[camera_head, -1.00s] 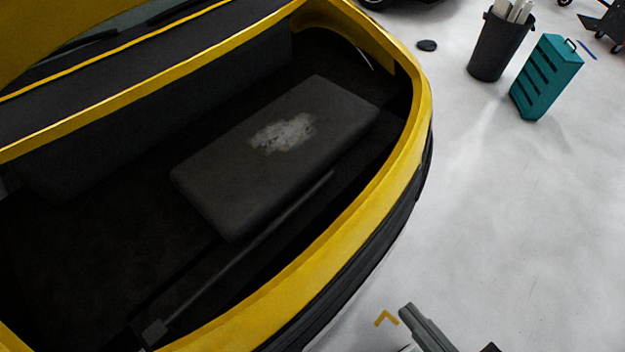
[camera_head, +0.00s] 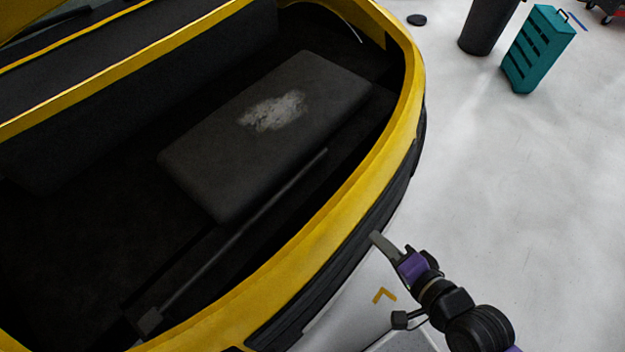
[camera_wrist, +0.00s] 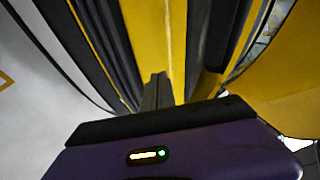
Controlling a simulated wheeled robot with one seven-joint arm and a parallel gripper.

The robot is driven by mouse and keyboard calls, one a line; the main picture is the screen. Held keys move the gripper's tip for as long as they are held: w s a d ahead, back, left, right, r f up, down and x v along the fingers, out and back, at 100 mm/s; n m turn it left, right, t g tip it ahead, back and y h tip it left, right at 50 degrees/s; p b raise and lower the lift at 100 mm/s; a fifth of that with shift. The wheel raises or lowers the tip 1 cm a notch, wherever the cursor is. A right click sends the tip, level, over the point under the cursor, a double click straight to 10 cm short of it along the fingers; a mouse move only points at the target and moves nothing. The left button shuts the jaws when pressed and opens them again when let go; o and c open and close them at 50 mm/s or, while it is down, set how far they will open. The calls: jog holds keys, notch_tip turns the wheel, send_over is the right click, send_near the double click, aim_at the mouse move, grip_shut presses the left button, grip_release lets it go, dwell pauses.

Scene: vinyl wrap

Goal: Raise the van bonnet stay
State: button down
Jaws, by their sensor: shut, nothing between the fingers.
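The bonnet stay (camera_head: 245,228) is a thin dark grey rod lying low along the front of the van's open engine bay, in the head view. Its lower left end has a small grey block (camera_head: 149,320), seemingly its pivot. The rod's other end lies near the front of the large dark engine cover (camera_head: 265,130). My gripper (camera_head: 377,238) is outside the bay, just right of the yellow front rim (camera_head: 345,205), with its fingers shut and empty. In the wrist view, the shut fingers (camera_wrist: 158,80) point toward the yellow rim (camera_wrist: 150,30). I cannot make out the stay there.
The raised yellow bonnet (camera_head: 25,12) shows at the top left. The dark bumper (camera_head: 330,285) runs below the rim beside my arm. A teal case (camera_head: 537,50) and a dark bin (camera_head: 488,25) stand on the pale floor at upper right. The floor between is clear.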

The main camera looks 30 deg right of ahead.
aim_at(313, 185)
jog(key=w+f+m, duration=0.1)
jog(key=w+m, duration=0.2)
jog(key=w+d+f+m+y+b, duration=0.1)
jog(key=w+m, duration=0.2)
jog(key=w, duration=0.1)
jog(key=w+d+f+m, duration=0.1)
jog(key=w+f+m, duration=0.1)
jog(key=w+m, duration=0.1)
jog(key=shift+w+d+m+g, duration=0.1)
jog(key=shift+w+m+g, duration=0.05)
jog(key=shift+m+g, duration=0.2)
jog(key=w+m+y, duration=0.1)
jog(key=w+m, duration=0.1)
jog(key=w+m+y, duration=0.1)
jog(key=w+m, duration=0.1)
jog(key=w+m+y+b, duration=0.1)
jog(key=w+m, duration=0.1)
jog(key=shift+w+a+r+m+g, duration=0.2)
jog(key=shift+r+m+g, duration=0.05)
jog(key=shift+r+m, duration=0.15)
jog(key=shift+w+a+r+m, duration=0.1)
jog(key=shift+w+r+m, duration=0.05)
jog(key=shift+w+m, duration=0.15)
jog(key=x, duration=1)
jog(key=shift+b, duration=0.4)
jog(key=shift+r, duration=0.1)
